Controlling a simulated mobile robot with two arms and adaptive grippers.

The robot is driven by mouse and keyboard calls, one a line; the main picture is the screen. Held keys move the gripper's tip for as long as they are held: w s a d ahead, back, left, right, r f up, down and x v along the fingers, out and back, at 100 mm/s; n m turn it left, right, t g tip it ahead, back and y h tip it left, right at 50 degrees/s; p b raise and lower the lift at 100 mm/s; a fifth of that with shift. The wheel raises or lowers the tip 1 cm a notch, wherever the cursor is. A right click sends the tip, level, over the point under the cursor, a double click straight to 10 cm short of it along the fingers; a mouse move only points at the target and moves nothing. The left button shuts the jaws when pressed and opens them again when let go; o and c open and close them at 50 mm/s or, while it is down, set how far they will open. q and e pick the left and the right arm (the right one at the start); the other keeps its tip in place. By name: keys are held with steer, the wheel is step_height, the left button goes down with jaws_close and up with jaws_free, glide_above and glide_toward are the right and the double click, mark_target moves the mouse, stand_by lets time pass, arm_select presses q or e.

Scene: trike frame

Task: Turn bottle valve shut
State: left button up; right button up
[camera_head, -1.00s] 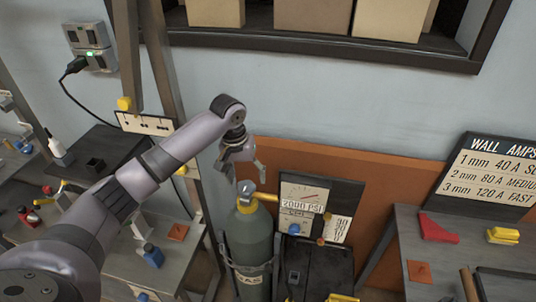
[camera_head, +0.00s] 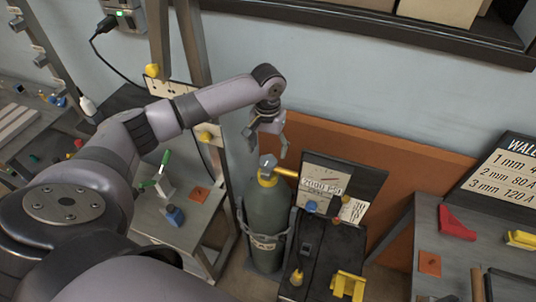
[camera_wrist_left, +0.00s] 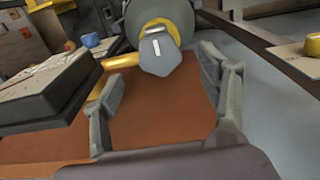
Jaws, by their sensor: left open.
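The green gas bottle (camera_head: 265,220) stands upright in a holder. Its valve has a grey-blue knob (camera_head: 268,161) on a yellow neck. In the left wrist view the knob (camera_wrist_left: 159,53) shows with a white mark on it, just beyond the fingers and between their lines. My left gripper (camera_head: 268,150) is above the bottle, pointing down, with its fingers apart. The left wrist view shows both open fingers (camera_wrist_left: 160,85) with nothing between them; I see no contact with the knob. My right gripper is not in view.
A gauge board (camera_head: 325,185) marked 2000 PSI stands right of the bottle, joined by a yellow pipe (camera_head: 287,173). An orange panel (camera_head: 385,165) is behind.

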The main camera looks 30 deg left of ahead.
mark_target(268, 160)
arm_select(q)
step_height(268, 160, down, 4)
steer(key=shift+r, duration=0.15)
steer(key=shift+f, duration=0.5)
steer(key=shift+c, duration=0.8)
steer(key=c, duration=1)
steer(key=shift+r, duration=0.1)
steer(key=shift+p, duration=0.45)
